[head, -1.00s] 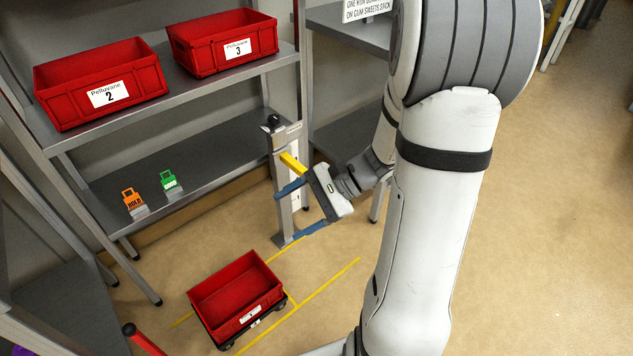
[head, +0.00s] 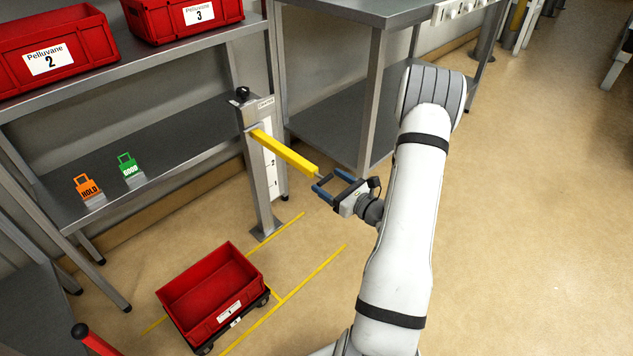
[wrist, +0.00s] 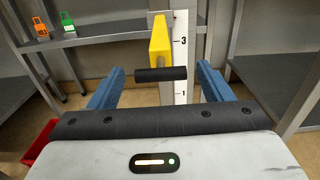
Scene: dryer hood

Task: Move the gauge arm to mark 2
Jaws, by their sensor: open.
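The gauge post (head: 258,175) stands upright on the floor in front of the shelf rack. Its yellow gauge arm (head: 285,152) sticks out toward my gripper, and its black crossbar end shows in the wrist view (wrist: 160,75). A white scale (wrist: 181,50) runs down the post. Marks 3 and 1 show in the wrist view; the arm's root sits near the 3, above mark 2 in the head view. My gripper (head: 328,181) is open at the arm's outer end. Its blue fingers lie left and right of the crossbar, with gaps and no visible contact.
A red crate (head: 210,290) sits on a low dolly by yellow floor lines, left of the post. Shelves hold red bins (head: 55,55), an orange HOLD tag (head: 88,188) and a green tag (head: 130,166). A grey table (head: 350,115) stands behind. Floor at right is clear.

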